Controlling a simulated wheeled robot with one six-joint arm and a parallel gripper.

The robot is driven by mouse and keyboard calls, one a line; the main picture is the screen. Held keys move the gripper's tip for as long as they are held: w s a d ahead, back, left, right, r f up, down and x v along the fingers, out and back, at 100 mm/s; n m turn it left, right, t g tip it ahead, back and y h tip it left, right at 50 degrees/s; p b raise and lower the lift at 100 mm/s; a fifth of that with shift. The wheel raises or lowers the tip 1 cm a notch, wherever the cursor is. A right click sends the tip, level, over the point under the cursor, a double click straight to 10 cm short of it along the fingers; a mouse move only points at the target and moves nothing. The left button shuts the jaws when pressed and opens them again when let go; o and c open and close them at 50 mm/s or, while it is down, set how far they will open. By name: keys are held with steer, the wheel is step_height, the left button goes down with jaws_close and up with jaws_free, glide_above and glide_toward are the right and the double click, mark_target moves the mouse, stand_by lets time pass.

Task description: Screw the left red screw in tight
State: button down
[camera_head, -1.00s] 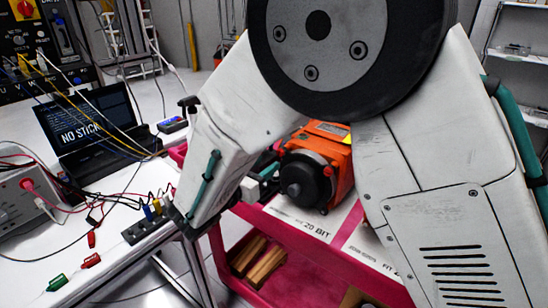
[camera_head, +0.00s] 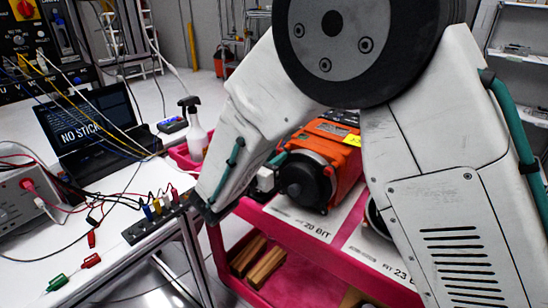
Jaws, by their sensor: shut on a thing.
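The left red screw cannot be made out in the head view. My arm crosses the middle, with its round joint at the top and a link running down to the left. An orange unit (camera_head: 336,158) with a black round face (camera_head: 303,182) and a yellow sticker sits behind the arm, above a label reading 20 BIT (camera_head: 309,226).
The pink cart (camera_head: 325,247) carries the labels; wooden blocks (camera_head: 265,267) lie on its lower shelf. A white spray bottle (camera_head: 194,135) stands at its far left. On the white table (camera_head: 140,225) at left are a laptop (camera_head: 95,118), loose cables and coloured clips.

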steer(key=shift+m, duration=7.8)
steer(key=c, duration=1.3)
jaws_free()
steer(key=shift+a, duration=0.1)
